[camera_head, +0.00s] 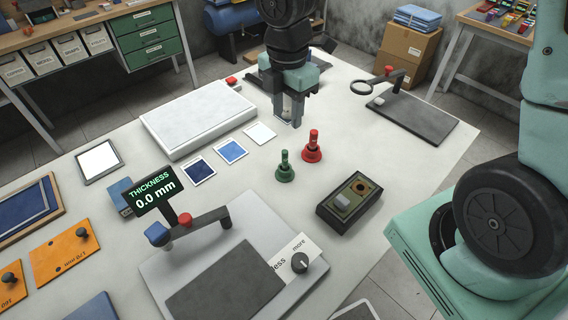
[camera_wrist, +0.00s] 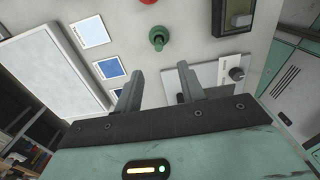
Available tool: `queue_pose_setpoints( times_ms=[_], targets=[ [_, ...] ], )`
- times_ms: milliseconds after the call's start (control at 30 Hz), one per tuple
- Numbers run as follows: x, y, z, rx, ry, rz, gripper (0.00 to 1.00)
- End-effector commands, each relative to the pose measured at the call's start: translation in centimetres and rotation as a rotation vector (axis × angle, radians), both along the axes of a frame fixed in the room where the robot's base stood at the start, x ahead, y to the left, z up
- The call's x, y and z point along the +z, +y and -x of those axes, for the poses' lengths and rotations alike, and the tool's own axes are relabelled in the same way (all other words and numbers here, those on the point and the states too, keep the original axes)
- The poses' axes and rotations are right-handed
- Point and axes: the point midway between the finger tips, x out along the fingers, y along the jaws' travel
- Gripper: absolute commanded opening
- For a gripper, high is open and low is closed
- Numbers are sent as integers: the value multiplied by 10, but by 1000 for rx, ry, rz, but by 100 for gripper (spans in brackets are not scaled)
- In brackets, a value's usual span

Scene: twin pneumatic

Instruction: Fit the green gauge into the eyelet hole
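The green gauge (camera_head: 285,168), a small peg with a flared base, stands upright on the white table. It also shows in the wrist view (camera_wrist: 159,38), beyond my fingertips and not touched. My gripper (camera_head: 290,115) hangs pointing down over the table, behind the green gauge. In the wrist view its two fingers (camera_wrist: 158,80) are apart with nothing between them. A dark box (camera_head: 349,201) to the right has a brass-rimmed hole (camera_head: 361,187) and a pale block on top. I cannot tell which is the eyelet hole.
A red gauge (camera_head: 312,147) stands close behind and right of the green one. A thickness display (camera_head: 153,191) and a grey device (camera_head: 236,279) with a knob are at the front. A white slab (camera_head: 198,118) and several sample cards lie left. Table between gauges and ring is clear.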

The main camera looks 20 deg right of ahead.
Motion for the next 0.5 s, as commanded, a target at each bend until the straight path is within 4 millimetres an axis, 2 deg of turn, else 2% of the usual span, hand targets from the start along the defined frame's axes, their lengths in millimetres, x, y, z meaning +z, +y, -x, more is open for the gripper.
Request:
queue_pose_setpoints(
  times_ms=[100,300,500],
  targets=[
    [-27,1,1,2,6,0,40],
    [-66,1,1,2,5,1,40],
    [-86,1,0,-1,1,0,40]
  ],
)
